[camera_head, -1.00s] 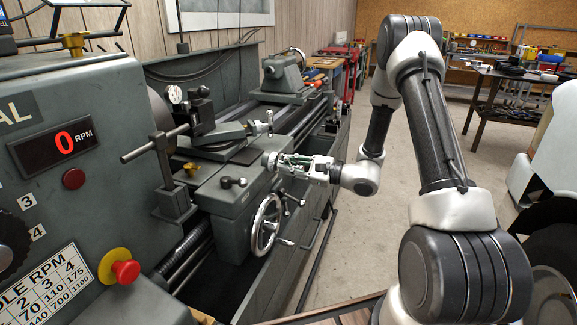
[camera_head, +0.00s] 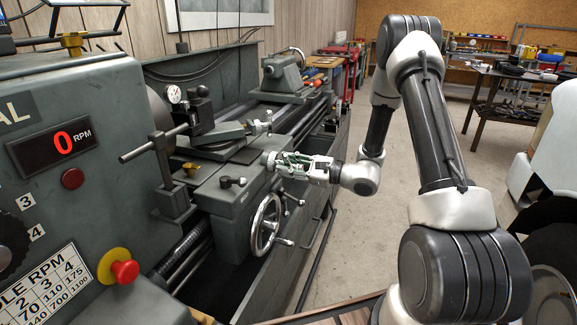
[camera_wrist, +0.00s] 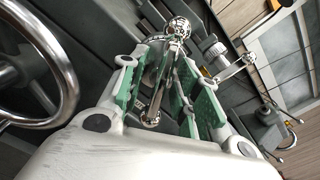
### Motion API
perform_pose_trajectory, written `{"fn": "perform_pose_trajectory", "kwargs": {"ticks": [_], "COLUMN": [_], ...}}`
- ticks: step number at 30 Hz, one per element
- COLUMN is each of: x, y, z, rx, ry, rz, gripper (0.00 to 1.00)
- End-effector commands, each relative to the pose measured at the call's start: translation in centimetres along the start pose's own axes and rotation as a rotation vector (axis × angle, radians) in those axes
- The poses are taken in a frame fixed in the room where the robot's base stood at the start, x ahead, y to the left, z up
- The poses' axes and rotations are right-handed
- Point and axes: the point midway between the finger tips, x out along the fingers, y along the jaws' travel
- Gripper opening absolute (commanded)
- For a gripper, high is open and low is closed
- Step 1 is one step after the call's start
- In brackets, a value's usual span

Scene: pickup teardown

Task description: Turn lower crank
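The lower crank is a chromed bar with rounded ends on the front of the lathe carriage. In the wrist view the lower crank (camera_wrist: 157,90) lies between my gripper's green-padded fingers, with a ball at its far end and a knob at its near end. My gripper (camera_wrist: 165,88) is open around it, with gaps showing beside the bar. In the head view my gripper (camera_head: 285,161) reaches the carriage front from the right and hides most of the crank. The upper crank (camera_head: 263,124) is above and behind it, and also shows in the wrist view (camera_wrist: 235,69).
A large chrome handwheel (camera_head: 266,226) is below and left of my gripper; its rim fills the left of the wrist view (camera_wrist: 66,78). Small levers (camera_head: 285,241) stick out near the wheel. The lathe headstock (camera_head: 90,95) is at the left. Open floor (camera_head: 365,235) lies to the right.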

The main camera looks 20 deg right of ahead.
Motion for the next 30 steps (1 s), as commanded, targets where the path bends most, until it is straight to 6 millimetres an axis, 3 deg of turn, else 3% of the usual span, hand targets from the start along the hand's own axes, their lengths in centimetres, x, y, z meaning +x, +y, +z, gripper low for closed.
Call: {"fn": "perform_pose_trajectory", "kwargs": {"ticks": [5,15,21,30], "x": [-0.9,-8.1,-11.2,-12.1], "y": [-0.1,-0.1,-0.1,0.0], "z": [0.0,-0.1,-0.1,0.0], "rx": [0.0,0.0,0.0,0.0], "ry": [0.001,0.003,0.001,0.0], "rz": [-0.003,-0.004,-0.002,0.0], "gripper": [0.32,0.32,0.32,0.32]}}
